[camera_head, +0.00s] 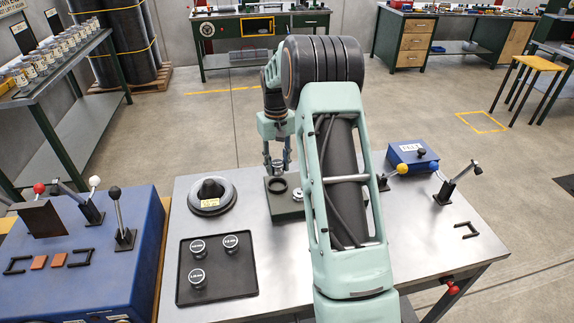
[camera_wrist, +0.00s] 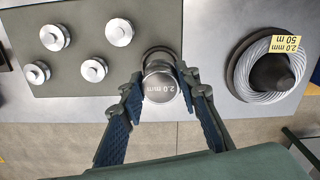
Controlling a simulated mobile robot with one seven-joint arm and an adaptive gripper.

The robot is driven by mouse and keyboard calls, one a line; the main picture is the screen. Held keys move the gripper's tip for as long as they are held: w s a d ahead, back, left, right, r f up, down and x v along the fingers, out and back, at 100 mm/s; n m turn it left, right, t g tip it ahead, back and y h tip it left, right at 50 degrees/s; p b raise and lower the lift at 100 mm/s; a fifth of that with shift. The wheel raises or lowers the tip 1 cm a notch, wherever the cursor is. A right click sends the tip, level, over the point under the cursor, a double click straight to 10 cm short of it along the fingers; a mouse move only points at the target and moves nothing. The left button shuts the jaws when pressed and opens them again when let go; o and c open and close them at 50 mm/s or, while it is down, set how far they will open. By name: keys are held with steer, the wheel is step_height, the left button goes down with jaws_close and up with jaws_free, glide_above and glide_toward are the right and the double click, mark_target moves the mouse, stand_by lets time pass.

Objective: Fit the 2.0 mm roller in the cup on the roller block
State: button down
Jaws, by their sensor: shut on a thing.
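The grey-green roller block (camera_head: 285,210) stands on the metal table below the gripper. Its dark round cup (camera_head: 278,185) looks open and empty in the head view. In the wrist view the dark rim of the cup (camera_wrist: 158,50) shows just beyond the roller and is partly hidden by it. The roller appears above the cup; the exact gap cannot be told.
A black tray (camera_head: 217,286) holds three labelled pieces. A blue box (camera_head: 412,158) and levers stand at the right.

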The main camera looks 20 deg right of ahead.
mark_target(278, 188)
steer(key=shift+w+d+f, duration=0.15)
steer(key=shift+w+f, duration=0.15)
steer(key=shift+w, duration=0.3)
steer(key=shift+f+b, duration=1.7)
steer(key=shift+f, duration=1.5)
steer(key=shift+s+f, duration=0.1)
steer(key=shift+s, duration=0.1)
steer(key=shift+f, duration=0.1)
steer(key=c, duration=1.5)
jaws_free()
steer(key=shift+c, duration=0.2)
steer(key=shift+o, duration=0.8)
steer(key=shift+f, duration=0.15)
